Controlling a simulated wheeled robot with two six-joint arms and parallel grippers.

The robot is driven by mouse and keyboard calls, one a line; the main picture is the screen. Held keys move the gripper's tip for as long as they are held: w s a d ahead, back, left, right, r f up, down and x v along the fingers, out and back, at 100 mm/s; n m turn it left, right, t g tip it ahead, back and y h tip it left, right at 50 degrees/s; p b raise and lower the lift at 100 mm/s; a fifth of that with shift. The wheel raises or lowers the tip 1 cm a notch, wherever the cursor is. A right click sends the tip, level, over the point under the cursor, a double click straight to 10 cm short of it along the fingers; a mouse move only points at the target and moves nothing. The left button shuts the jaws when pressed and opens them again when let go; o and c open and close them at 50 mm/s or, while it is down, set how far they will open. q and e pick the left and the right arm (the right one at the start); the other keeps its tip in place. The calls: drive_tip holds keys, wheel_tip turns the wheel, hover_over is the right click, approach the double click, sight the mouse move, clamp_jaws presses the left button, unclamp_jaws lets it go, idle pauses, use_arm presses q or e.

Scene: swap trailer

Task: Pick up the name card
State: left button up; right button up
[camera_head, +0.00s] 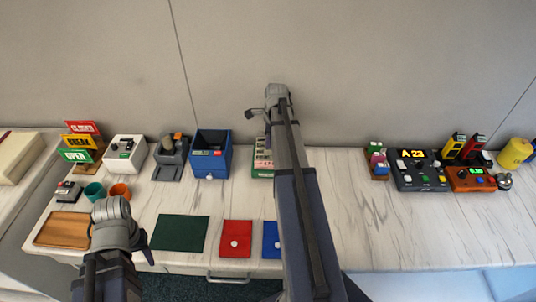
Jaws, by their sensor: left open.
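No name card can be made out for certain in the head view. A rack of small cards (262,158) stands in the middle of the counter, partly hidden behind my right arm. My left gripper (146,246) is low at the left, over the counter's front edge beside the wooden tray; it is open, with its fingers mostly hidden. My right arm reaches far up across the middle, and its gripper (256,113) is above the card rack, in front of the wall. Its jaws are too small to judge.
The marble counter (335,220) is clear right of centre. Red (236,238), blue (271,240) and green (180,232) mats lie along its front. A wooden tray (62,229), cups (94,191), signs (78,155) and a blue box (211,155) stand left; devices (419,170) stand right.

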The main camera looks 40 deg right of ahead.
drive_tip(key=shift+f, duration=0.15)
idle(0.4)
clamp_jaws()
idle(0.5)
